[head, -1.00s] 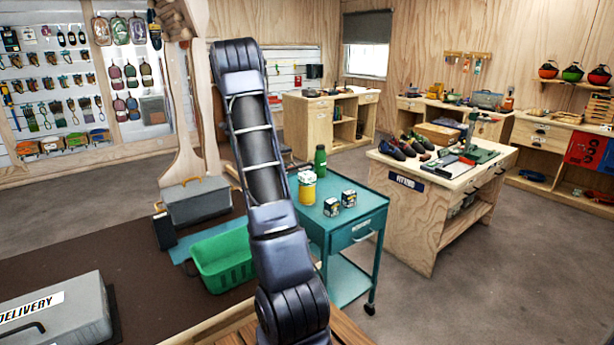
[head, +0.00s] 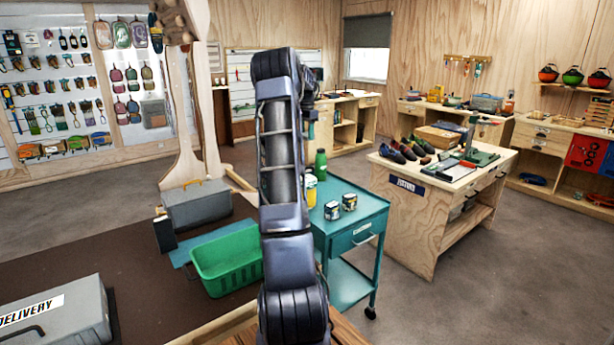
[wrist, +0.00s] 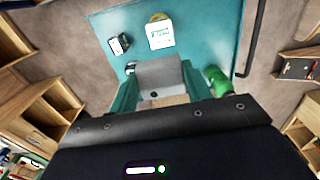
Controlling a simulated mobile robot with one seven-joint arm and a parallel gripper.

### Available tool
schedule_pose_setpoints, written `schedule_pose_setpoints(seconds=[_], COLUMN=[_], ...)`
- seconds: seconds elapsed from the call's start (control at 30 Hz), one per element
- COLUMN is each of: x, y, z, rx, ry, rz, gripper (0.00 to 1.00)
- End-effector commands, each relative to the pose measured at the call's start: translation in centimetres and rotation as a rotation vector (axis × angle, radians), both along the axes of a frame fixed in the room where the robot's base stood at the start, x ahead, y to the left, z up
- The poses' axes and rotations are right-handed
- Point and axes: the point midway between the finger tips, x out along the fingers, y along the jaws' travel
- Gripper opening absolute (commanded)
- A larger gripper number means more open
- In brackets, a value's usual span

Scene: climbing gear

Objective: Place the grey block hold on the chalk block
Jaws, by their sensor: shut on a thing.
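In the wrist view my gripper (wrist: 160,92) has teal fingers shut on the grey block hold (wrist: 160,73), above the teal trolley top (wrist: 195,15). A white box with green print, apparently the chalk block (wrist: 160,35), stands on the trolley just beyond the held block in that picture. The held block and the white box look apart; the height between them is hard to tell. In the head view my arm hides most of the gripper and the held block, and the white box is hardly visible behind the yellow jar.
The bottle (wrist: 216,80) is close to the right finger in the wrist view. A wooden workbench (head: 415,215) stands to the right.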

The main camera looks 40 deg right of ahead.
Motion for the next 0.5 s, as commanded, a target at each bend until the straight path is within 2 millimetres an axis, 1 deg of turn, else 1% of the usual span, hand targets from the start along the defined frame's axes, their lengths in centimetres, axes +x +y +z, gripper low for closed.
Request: schedule_pose_setpoints(seconds=[0.1, 0.5], x=[0.0, 0.0], y=[0.0, 0.1], z=[-2.6, -11.2], rx=[0.002, 0.001], ry=[0.003, 0.002], rz=[0.0, 0.001], gripper=[0.26, 0.26])
